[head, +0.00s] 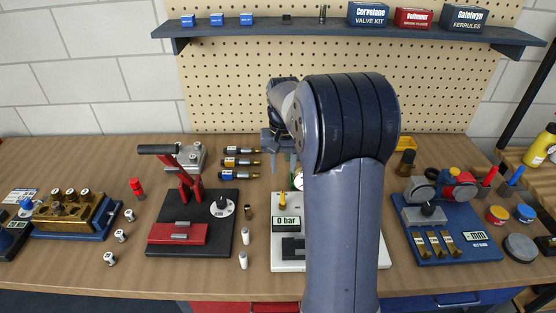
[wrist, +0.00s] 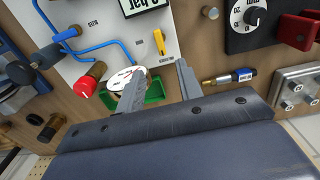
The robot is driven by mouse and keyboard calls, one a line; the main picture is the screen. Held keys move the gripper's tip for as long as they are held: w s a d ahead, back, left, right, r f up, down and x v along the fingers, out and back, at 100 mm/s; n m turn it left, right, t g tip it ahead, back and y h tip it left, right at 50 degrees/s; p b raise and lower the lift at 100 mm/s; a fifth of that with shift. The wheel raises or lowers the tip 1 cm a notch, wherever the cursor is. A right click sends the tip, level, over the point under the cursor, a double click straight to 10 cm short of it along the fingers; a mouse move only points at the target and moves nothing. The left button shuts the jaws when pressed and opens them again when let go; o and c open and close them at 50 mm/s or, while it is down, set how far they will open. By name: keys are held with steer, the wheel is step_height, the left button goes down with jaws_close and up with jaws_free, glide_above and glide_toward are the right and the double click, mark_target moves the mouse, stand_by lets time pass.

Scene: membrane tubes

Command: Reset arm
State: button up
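My gripper (wrist: 160,88) is in the wrist view with its two grey fingers apart and nothing between them. It is above the bench, over the edge of a white panel with a pressure display (head: 286,224). In the wrist view the panel (wrist: 92,72) shows a yellow lever (wrist: 159,42), blue tubing (wrist: 85,20) and a round white gauge (wrist: 127,78).
A black-and-red press (head: 178,232) stands to the left, with several small cylinders around it. A blue fixture (head: 455,247) stands to the right. A brass block (head: 70,213) is at far left. A shelf (head: 340,33) with boxes hangs behind. The bench front has bare patches.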

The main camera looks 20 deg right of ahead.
mark_target(283, 196)
step_height(283, 196, down, 10)
steer(key=shift+f+p, duration=0.15)
steer(key=shift+p, duration=0.5)
steer(key=shift+f, duration=0.2)
steer(key=shift+m+p, duration=0.5)
steer(key=shift+m, duration=0.3)
steer(key=shift+f, duration=0.1)
